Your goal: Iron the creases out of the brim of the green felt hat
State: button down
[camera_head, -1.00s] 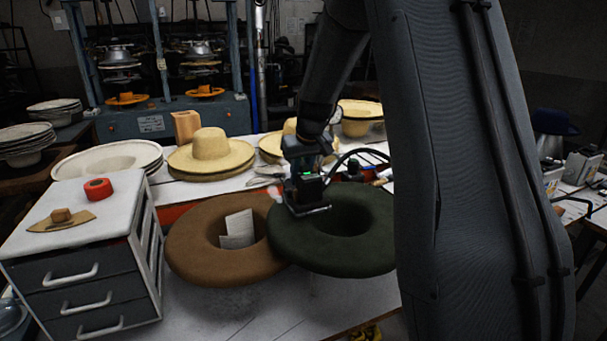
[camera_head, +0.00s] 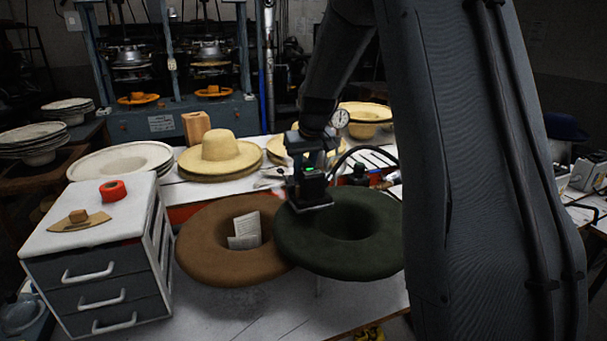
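The green felt hat (camera_head: 350,259) lies crown-down on the white table, its wide dark brim facing up around the round opening. My gripper (camera_head: 308,180) is over the back left part of the brim. Below it is a dark, flat-bottomed iron (camera_head: 312,206), at or just above the brim; I cannot tell whether it touches. A small green light shows on the tool above the plate. The fingers are too dark and small to make out. Creases in the brim cannot be made out. My arm covers the right edge of the hat.
A brown felt hat (camera_head: 222,268) with papers in its opening adjoins the green hat on the left. A white drawer unit (camera_head: 100,225) with red tape stands further left. Straw hats (camera_head: 222,154) lie behind. Bare table (camera_head: 260,315) shows in front.

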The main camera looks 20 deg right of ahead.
jog(key=shift+w+r+p, duration=0.1)
jog(key=shift+r+p, duration=1.1)
jog(key=shift+r, duration=1.1)
jog(key=shift+d, duration=0.1)
